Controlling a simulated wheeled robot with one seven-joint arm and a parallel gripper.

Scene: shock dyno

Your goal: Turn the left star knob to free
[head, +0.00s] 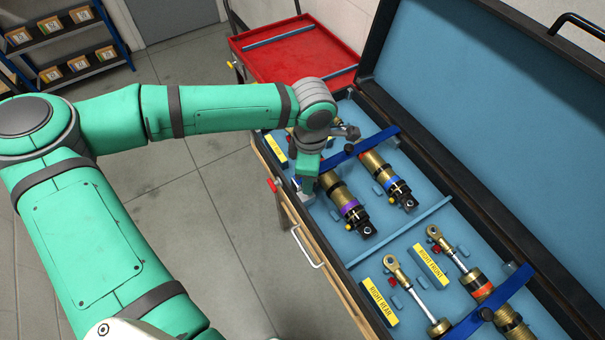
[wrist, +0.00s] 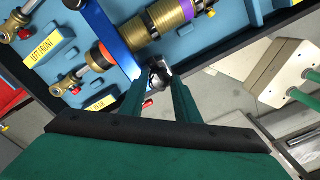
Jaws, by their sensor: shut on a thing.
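A blue clamp bar (head: 382,135) lies across two gold shocks in the left part of the blue-lined case. My gripper (head: 305,188) is at the bar's near end, by the case's front wall. In the wrist view, its two green fingers (wrist: 160,88) are closed around a dark knob with bright metal (wrist: 158,72), which I take as the left star knob. The fingers partly cover it, so its star shape and turn angle are unclear. The bar's near end (wrist: 124,52) is beside it. In the head view my gripper hides this knob.
A dark knob (head: 349,148) sits midway along the bar. The near shock (head: 341,195) lies close to my gripper. The open lid (head: 480,90) rises behind. A second blue bar (head: 505,297) holds shocks at right. A red tray (head: 290,55) stands beyond the case.

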